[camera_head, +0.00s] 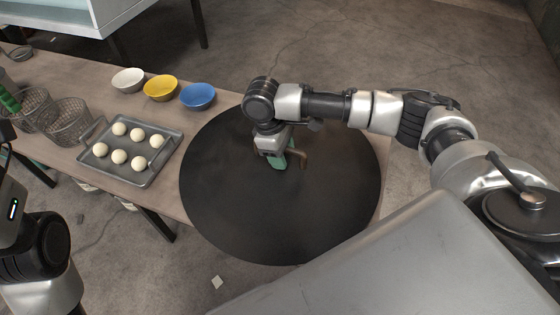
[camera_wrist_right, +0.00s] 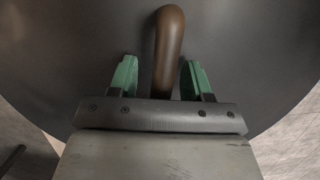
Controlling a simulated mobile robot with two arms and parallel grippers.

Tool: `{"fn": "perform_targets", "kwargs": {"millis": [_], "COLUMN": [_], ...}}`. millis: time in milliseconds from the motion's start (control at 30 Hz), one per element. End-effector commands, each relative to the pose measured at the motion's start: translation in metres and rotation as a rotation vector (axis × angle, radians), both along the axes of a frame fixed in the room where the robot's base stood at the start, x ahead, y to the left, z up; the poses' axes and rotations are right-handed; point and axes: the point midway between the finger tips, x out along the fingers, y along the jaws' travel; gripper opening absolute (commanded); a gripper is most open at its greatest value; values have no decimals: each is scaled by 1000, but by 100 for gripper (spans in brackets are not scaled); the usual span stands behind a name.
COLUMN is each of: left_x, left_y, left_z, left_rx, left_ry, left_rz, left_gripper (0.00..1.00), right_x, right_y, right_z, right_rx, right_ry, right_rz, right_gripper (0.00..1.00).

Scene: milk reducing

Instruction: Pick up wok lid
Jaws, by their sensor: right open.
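The wok lid (camera_head: 270,215) is a large dark round disc at the right end of the table. Its brown handle (camera_head: 300,158) stands up near the middle, and my right gripper (camera_head: 287,163) is right beside it in the head view. In the right wrist view the handle (camera_wrist_right: 168,50) rises between the two green fingers of my right gripper (camera_wrist_right: 158,78). The fingers are open, with a gap visible on each side of the handle. The lid's dark surface (camera_wrist_right: 70,45) fills most of that view. Part of my left arm shows at the left edge; its gripper is out of view.
A metal tray (camera_head: 148,178) with several white balls lies left of the lid. White (camera_head: 128,80), yellow (camera_head: 161,88) and blue (camera_head: 198,96) bowls stand behind it. Wire baskets (camera_head: 68,120) are at the far left. The lid overhangs the table's front edge.

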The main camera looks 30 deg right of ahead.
Motion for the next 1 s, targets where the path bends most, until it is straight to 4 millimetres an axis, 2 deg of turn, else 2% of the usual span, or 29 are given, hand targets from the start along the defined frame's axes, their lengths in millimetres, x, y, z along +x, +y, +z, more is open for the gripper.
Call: {"fn": "perform_targets", "kwargs": {"millis": [200,267,533,1000], "left_x": [1,2,4,2], "left_y": [1,1,0,0], "left_z": [1,-4,-7,-6], "left_rx": [-4,-4,-1,1], "left_ry": [12,24,33,17], "left_rz": [-3,-3,-2,-1], "left_gripper": [43,43,43,43], "right_x": [0,0,0,0], "right_y": [0,0,0,0], "right_z": [0,-2,-2,-2], "right_rx": [0,0,0,0], "right_ry": [2,0,1,-1], "right_rz": [1,1,1,2], "right_gripper": [49,41,0,0]}}
